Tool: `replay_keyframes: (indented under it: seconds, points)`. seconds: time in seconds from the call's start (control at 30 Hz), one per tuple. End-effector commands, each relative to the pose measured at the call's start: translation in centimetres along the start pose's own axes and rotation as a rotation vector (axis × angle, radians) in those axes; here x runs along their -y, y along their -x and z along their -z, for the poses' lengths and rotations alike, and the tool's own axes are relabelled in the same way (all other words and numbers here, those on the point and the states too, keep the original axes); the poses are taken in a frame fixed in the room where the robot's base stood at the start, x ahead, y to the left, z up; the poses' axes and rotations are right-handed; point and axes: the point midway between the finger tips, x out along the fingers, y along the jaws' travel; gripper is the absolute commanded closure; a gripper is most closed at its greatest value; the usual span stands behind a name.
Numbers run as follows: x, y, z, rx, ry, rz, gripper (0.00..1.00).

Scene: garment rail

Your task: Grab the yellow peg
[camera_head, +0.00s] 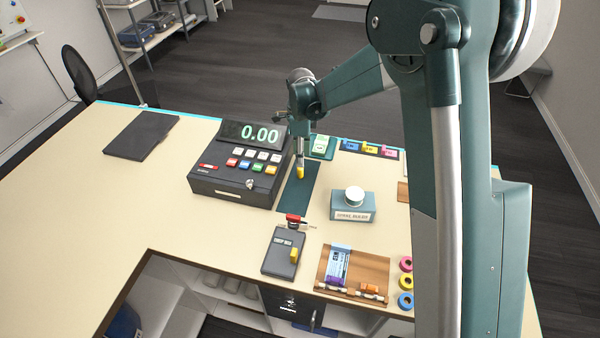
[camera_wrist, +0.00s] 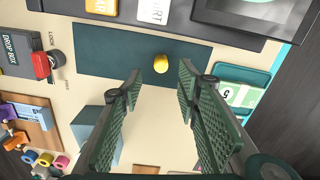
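The yellow peg (camera_head: 300,173) stands on the dark green mat (camera_head: 290,199), just right of the cash register. In the wrist view the peg (camera_wrist: 161,64) shows as a small rounded yellow piece near the mat's lower edge. My gripper (camera_head: 299,157) is above the mat, pointing down. In the wrist view my gripper (camera_wrist: 160,76) is open, with a green ribbed finger on each side. The peg appears in line with the gap, slightly beyond the fingertips. Nothing is held. The head view does not show clearly how far the tips are from the peg.
The cash register (camera_head: 231,180) is close on the left. A blue-grey box with a round knob (camera_head: 353,207) stands to the right. A green tray (camera_head: 322,147) lies behind. The dark drop box with a red lock (camera_head: 284,251) and a wooden tray (camera_head: 378,270) are in front.

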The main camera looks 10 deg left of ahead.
Motion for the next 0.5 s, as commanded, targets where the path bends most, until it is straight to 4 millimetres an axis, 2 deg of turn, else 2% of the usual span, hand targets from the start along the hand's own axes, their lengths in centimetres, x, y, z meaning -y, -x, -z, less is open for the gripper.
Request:
replay_keyframes:
  seconds: [0.5]
  points:
    - [0.07, -0.63, -0.27, -0.001, -0.008, -0.004, 0.67]
